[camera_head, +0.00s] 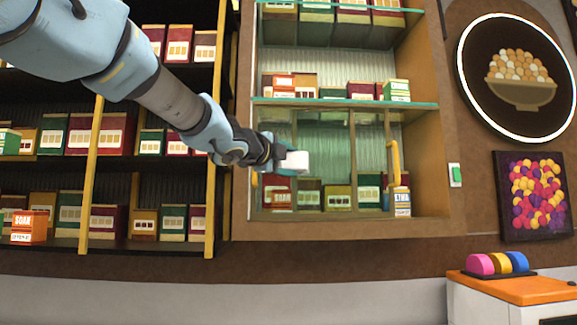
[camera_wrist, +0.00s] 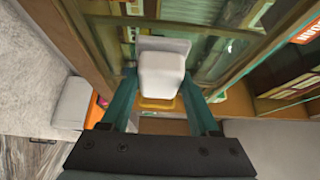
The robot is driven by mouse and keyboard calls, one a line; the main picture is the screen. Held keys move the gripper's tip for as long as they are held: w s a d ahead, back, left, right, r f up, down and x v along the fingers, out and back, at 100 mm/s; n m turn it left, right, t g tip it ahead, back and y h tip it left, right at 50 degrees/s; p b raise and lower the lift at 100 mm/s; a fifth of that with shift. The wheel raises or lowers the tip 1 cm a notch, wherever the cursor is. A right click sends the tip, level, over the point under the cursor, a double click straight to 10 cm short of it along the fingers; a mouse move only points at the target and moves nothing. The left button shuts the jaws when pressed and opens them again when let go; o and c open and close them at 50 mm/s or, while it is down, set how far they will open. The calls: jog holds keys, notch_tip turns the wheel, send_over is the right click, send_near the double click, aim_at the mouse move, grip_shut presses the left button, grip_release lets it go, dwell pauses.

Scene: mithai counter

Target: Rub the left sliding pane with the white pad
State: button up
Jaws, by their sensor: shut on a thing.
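My gripper (camera_head: 283,159) is shut on the white pad (camera_head: 297,161) and holds it up at the glass front of the cabinet. The pad is a white block with a wider flat face, and it shows between my fingers in the wrist view (camera_wrist: 163,70). The left sliding pane (camera_head: 307,185) is greenish glass in the lower cabinet bay. A yellow handle (camera_head: 394,163) stands at the right side of the glass front. Another yellow handle (camera_head: 254,183) shows at the left edge.
Open shelves with boxes (camera_head: 103,219) stand to the left. A glass shelf (camera_head: 340,103) with boxes is above the panes. A green-and-white switch (camera_head: 455,175) and pictures are on the right wall. An orange-topped counter (camera_head: 520,289) stands at lower right.

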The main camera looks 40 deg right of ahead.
dwell(0.3)
jog(key=shift+s+a+b, duration=0.45)
jog(key=shift+s+a, duration=0.5)
jog(key=shift+s, duration=0.2)
